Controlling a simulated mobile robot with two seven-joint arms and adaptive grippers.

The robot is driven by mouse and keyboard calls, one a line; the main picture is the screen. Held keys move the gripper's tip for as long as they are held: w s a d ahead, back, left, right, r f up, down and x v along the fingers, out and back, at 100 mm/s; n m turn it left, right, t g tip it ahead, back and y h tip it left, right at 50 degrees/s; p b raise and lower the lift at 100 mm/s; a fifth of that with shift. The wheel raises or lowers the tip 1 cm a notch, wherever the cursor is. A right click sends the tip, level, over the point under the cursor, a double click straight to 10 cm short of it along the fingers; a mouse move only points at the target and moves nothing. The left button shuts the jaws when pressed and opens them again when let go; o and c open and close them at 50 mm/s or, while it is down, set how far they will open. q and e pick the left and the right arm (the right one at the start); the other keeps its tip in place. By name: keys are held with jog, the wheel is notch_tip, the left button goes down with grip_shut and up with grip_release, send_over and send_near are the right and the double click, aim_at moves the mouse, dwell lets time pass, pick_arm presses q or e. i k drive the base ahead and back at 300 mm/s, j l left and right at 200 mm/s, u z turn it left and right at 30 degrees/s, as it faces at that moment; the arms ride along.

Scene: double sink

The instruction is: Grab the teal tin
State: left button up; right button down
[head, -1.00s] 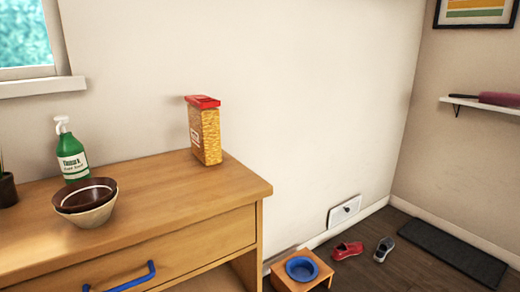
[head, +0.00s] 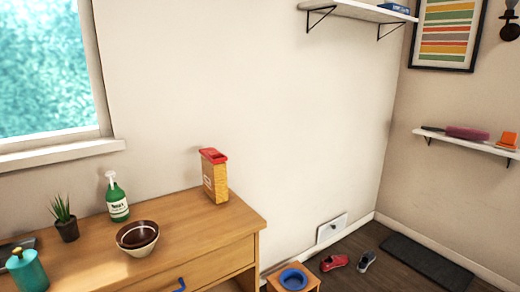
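A teal tin (head: 27,271) with a small knob on top stands at the lower left of the head view, near the left end of the wooden counter (head: 190,226). Its lower part is close to the picture's bottom edge. A dark flat object (head: 14,248) lies just behind it, partly cut off by the left edge. Neither of my grippers shows in the head view.
A potted plant (head: 65,222), a green soap bottle (head: 117,201), stacked bowls (head: 137,239) and a red-lidded container (head: 214,178) stand on the counter. Shoes (head: 335,262) and a stool with a blue bowl (head: 293,279) are on the floor at right.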

aim_at(34, 278)
jog(key=u, duration=1.65)
jog(key=i+j+u, duration=0.25)
jog(key=j, duration=0.15)
jog(key=i+j+u, duration=0.1)
jog(key=j+u, duration=0.15)
jog(key=j, duration=0.15)
jog(key=l+z, duration=0.2)
jog(key=l, duration=0.3)
jog(key=i+l+z, duration=0.1)
jog(key=l+z, duration=0.15)
jog(key=l, duration=0.25)
jog(key=i+l+z, duration=0.2)
jog(key=l, duration=0.25)
jog(key=k+l, duration=0.05)
jog(key=k, duration=0.05)
